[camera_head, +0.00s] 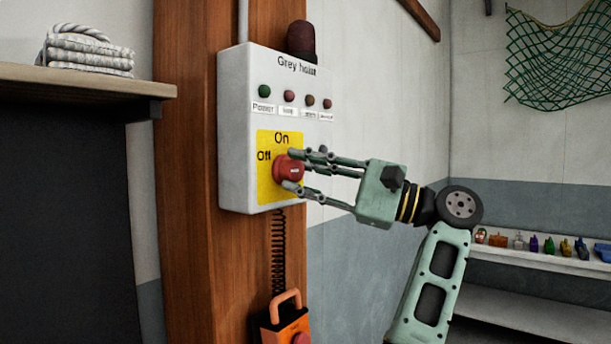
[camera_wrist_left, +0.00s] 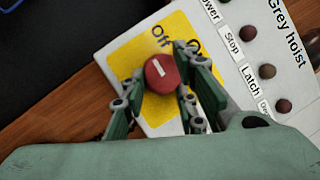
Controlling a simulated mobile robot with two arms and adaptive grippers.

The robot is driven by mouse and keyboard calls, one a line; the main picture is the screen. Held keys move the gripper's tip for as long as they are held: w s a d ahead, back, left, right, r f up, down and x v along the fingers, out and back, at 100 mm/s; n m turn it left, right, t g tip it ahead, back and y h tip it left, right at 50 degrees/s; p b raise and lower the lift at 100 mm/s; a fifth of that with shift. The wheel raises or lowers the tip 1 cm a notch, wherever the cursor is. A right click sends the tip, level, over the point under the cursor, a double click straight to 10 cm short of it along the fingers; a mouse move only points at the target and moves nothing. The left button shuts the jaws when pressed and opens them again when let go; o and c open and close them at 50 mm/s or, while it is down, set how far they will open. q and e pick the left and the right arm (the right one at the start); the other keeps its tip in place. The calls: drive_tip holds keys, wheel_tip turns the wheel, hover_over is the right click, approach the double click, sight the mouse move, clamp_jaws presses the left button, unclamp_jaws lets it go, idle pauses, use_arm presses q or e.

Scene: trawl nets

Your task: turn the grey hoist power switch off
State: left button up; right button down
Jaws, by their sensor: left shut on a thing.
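The grey hoist power switch is a round red knob (camera_head: 287,168) on a yellow plate (camera_head: 264,188). "On" is printed above the knob and "Off" to its upper left. The plate is on the front of a pale box (camera_head: 237,130) marked "Grey hoist". My left gripper (camera_head: 296,168) is shut on the knob, its fingers reaching in from the right. In the left wrist view the knob (camera_wrist_left: 161,74) sits between the two fingers. My right gripper is not in view.
The box hangs on a wooden post (camera_head: 188,230). Small round lights, the green one (camera_head: 264,91) at left, line its upper front. An orange pendant (camera_head: 286,322) hangs below by a coiled cord (camera_head: 278,250). A shelf (camera_head: 80,80) with folded rope (camera_head: 88,52) stands at left.

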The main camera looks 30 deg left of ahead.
use_arm(q)
drive_tip(key=o, duration=0.7)
drive_tip(key=shift+f, duration=0.4)
drive_tip(key=o, duration=0.3)
drive_tip(key=shift+s+a+r, duration=0.1)
drive_tip(key=shift+s+r, duration=0.05)
drive_tip(key=v, duration=0.7)
drive_tip(key=shift+d, duration=0.25)
